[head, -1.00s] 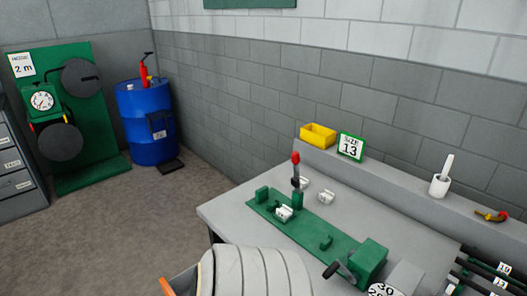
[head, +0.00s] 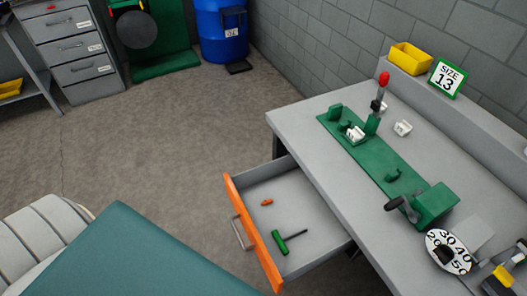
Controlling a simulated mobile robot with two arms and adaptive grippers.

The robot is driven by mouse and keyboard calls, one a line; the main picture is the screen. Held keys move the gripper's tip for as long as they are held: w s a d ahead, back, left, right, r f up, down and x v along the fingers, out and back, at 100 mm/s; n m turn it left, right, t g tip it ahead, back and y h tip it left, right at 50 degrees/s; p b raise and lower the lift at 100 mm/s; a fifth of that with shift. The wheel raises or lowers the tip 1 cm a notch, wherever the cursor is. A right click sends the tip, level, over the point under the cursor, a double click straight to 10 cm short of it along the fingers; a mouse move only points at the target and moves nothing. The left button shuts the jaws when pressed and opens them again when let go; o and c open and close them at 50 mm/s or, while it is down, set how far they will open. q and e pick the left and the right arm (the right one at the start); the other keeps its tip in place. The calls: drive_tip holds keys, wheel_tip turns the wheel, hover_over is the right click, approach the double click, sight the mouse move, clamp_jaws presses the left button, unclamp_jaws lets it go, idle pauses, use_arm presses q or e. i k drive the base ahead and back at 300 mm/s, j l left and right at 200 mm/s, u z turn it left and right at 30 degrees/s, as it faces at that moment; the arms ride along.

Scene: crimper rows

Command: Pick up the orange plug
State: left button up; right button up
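The orange plug (head: 267,202) is a small orange piece lying on the floor of the open drawer (head: 292,190), towards its back left. A green-handled T-shaped tool (head: 287,240) lies in the same drawer, nearer the front of the picture. The drawer has an orange front with a grey handle and is pulled out from under the grey workbench. Neither of my grippers shows in the head view, and nothing touches the plug.
The workbench (head: 290,118) carries a green crimping fixture (head: 385,165), white parts, a dial (head: 449,252) and a yellow bin (head: 409,58). A teal surface (head: 125,262) fills the lower left. Open floor lies left of the drawer.

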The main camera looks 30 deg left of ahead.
sight(266, 202)
drive_tip(key=u, duration=0.85)
